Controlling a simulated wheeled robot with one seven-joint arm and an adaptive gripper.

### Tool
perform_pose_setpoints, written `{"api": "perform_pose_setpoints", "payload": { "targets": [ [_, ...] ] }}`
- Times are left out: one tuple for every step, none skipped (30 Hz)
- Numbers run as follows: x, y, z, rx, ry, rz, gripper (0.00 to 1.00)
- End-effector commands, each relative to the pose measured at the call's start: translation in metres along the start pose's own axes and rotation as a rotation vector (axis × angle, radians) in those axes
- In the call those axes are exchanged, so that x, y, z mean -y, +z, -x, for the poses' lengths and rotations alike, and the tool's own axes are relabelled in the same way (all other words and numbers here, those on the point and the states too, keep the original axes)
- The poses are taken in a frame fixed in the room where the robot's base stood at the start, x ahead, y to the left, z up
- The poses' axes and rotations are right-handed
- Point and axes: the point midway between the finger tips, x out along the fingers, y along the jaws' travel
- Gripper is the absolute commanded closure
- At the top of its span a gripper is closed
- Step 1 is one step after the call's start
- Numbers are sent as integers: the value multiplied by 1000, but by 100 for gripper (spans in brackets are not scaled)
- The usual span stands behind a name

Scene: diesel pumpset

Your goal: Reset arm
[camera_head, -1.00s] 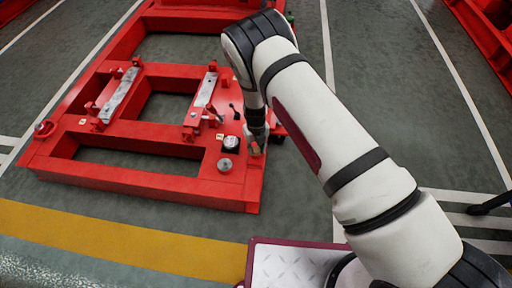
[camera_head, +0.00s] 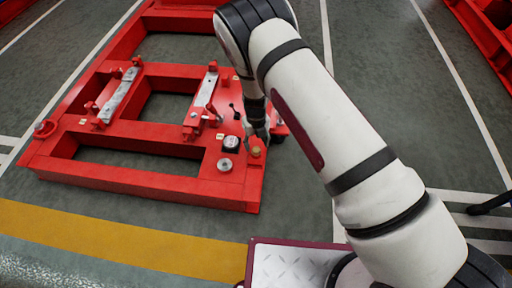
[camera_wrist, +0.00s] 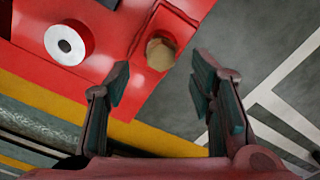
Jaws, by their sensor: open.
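My arm reaches over the near right corner of the red pumpset frame (camera_head: 190,184) in the head view. My gripper (camera_head: 257,138) points down there, just above and beside a small brass-coloured piece (camera_head: 256,152) on the frame. In the wrist view my gripper (camera_wrist: 158,88) is open, with the two dark fingers well apart and nothing between them. The brass-coloured piece (camera_wrist: 160,52) with a hexagonal outline lies beyond the fingertips, on the red surface.
A silver ring-shaped part (camera_head: 225,165) and a black and white round part (camera_head: 231,144) sit on the frame nearby. Two grey bars (camera_head: 119,96) lie across the frame. A silver-topped platform (camera_head: 290,268) is in front.

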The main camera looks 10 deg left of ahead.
Motion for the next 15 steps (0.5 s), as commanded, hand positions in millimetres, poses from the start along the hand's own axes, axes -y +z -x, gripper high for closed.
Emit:
{"api": "perform_pose_setpoints", "payload": {
  "targets": [
    [-1,1,13,3,1,2,50],
    [-1,0,18,2,0,1,50],
    [-1,1,27,3,0,1,50],
    [-1,0,33,2,0,1,50],
    [-1,0,38,1,1,1,50],
    [-1,0,45,1,1,1,50],
    [-1,0,50,0,1,1,50],
    [-1,0,54,0,1,1,50],
    [-1,0,59,-1,1,1,50],
    [-1,-1,62,-1,1,0,50],
    [-1,-1,65,-2,1,0,50],
    [-1,-1,69,-2,1,0,50],
    [-1,-1,71,-2,1,0,50],
    [-1,-1,72,-3,2,0,50],
    [-1,-2,74,-4,2,0,50]
  ]
}}
